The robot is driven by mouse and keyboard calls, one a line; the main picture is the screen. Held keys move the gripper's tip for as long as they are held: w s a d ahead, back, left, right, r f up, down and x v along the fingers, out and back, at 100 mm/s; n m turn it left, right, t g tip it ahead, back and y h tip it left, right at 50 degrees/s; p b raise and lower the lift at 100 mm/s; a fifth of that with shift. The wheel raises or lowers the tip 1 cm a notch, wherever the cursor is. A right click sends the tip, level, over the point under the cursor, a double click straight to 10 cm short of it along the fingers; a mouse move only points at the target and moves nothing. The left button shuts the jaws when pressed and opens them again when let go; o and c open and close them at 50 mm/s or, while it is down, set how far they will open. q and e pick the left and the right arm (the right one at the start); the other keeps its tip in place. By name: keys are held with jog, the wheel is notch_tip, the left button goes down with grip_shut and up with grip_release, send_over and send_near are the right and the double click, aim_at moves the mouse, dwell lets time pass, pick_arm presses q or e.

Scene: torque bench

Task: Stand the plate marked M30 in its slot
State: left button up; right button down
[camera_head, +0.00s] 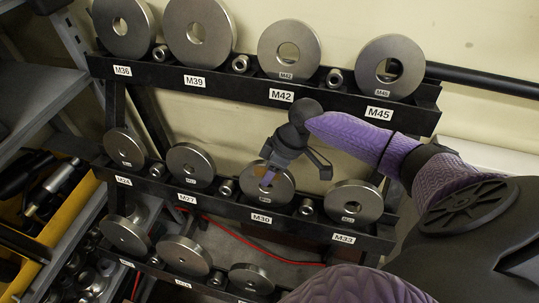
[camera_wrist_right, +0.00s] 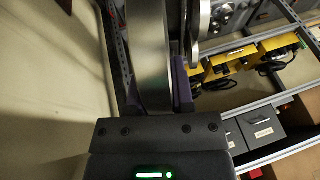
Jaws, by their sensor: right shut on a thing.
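The M30 plate (camera_head: 284,187), a grey steel disc with a centre hole, stands upright in the middle row of the rack, behind the M30 label (camera_head: 261,218). It looks level with its neighbours, but its bottom edge is hidden by the rail, so I cannot tell whether it rests fully in the slot. My right gripper (camera_head: 268,178) reaches over its top and is shut on it. In the right wrist view the plate's edge (camera_wrist_right: 148,50) runs between the fingers. My left gripper is not in view.
The M27 plate (camera_head: 191,166) stands to the left and the M33 plate (camera_head: 353,204) to the right, with short round spacers between. The top row holds large plates, including M42 (camera_head: 289,50). A lower row has smaller plates. Shelving with a yellow bin (camera_head: 75,198) stands left.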

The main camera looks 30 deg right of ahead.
jog(key=shift+w+f, duration=0.1)
jog(key=shift+f, duration=0.1)
dwell(0.3)
jog(key=shift+c, duration=2)
grip_release()
jog(key=v, duration=1)
jog(key=shift+f, duration=0.1)
